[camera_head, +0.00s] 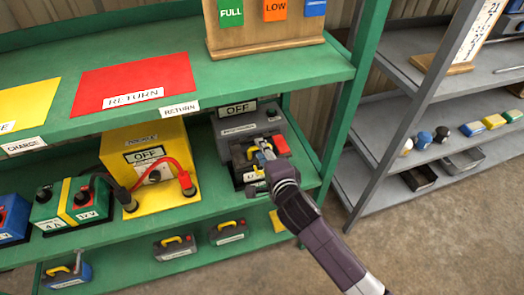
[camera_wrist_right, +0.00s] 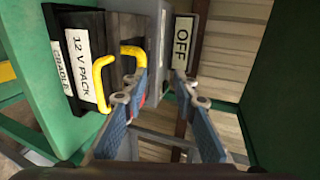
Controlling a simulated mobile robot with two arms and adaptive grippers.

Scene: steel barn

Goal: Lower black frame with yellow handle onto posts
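A black pack-like piece (camera_wrist_right: 88,22) with a yellow handle (camera_wrist_right: 103,80) and a "12 V PACK" label shows in the right wrist view. In the head view the yellow handle (camera_head: 252,153) is at the front of a grey unit (camera_head: 240,124) marked "OFF", on the middle green shelf. My right gripper (camera_head: 265,146) is right at the handle, hiding part of it. In the wrist view my right gripper (camera_wrist_right: 161,84) has its fingers apart; the handle's end is by the left finger, and contact cannot be told. I cannot make out separate posts. My left gripper is not in view.
A yellow unit (camera_head: 150,170) with red and black cables stands to the left on the same shelf. Packs with yellow handles (camera_head: 175,247) sit on the lower shelf. A green upright (camera_head: 345,100) is close on the right, with a grey rack (camera_head: 400,165) beyond it.

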